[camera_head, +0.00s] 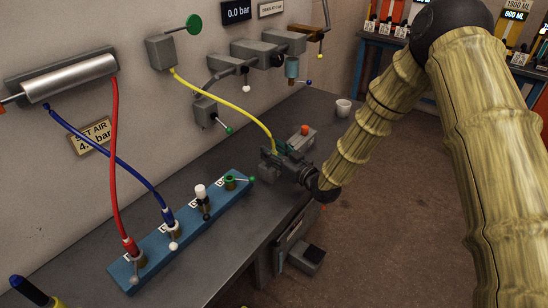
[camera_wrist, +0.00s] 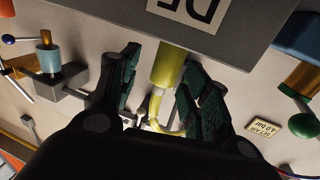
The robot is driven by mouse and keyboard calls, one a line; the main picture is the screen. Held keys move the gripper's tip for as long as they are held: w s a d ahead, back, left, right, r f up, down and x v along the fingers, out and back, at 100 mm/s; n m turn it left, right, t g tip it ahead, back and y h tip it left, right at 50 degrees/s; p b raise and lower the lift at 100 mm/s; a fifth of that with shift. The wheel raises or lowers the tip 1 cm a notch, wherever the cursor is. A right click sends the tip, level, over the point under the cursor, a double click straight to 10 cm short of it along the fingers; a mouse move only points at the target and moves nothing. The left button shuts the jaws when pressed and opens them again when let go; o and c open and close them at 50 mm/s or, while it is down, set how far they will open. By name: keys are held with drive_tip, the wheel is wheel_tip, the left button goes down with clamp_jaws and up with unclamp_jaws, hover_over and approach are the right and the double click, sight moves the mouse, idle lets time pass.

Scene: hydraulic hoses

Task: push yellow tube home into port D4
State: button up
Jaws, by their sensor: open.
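The yellow tube (camera_head: 240,106) runs from a grey wall box down to my gripper (camera_head: 276,155), which hides its lower end in the head view. In the wrist view, my gripper (camera_wrist: 162,70) is open, with a dark green-padded finger on each side of the yellow tube's end fitting (camera_wrist: 169,64). The fitting meets the edge of a grey block (camera_wrist: 225,32) with an upside-down, partly cut-off label. The blue manifold (camera_head: 186,225) lies on the bench left of my gripper. Its far-end port, with a green collar (camera_head: 231,181) and green-knobbed lever, appears to be D4; its label is unreadable.
Red (camera_head: 115,170) and blue (camera_head: 110,150) hoses reach the manifold's near ports. A white-capped port (camera_head: 201,193) stands between them and the green one. A box with a red-orange button (camera_head: 304,130) is behind my gripper.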

clamp_jaws()
